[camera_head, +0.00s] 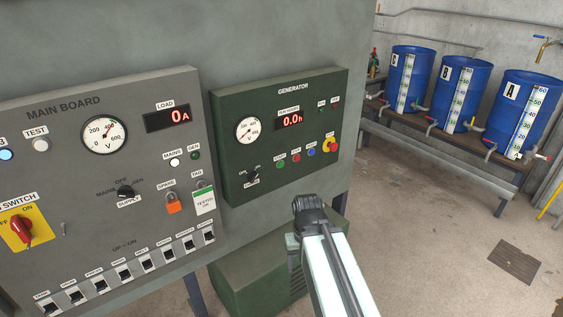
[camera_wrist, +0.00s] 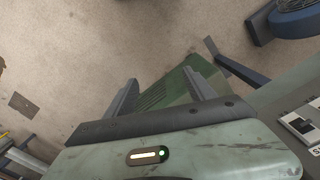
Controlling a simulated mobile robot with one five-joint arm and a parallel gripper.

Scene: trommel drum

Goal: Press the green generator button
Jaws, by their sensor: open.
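The green generator panel (camera_head: 235,175) hangs on the grey wall, right of the main board. The green button is out of that view.
The main board (camera_head: 70,200) with switches lies left. A green housing (camera_head: 262,270) stands below the panel. Blue barrels (camera_head: 460,95) stand on a right bench. Floor between is mostly clear.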

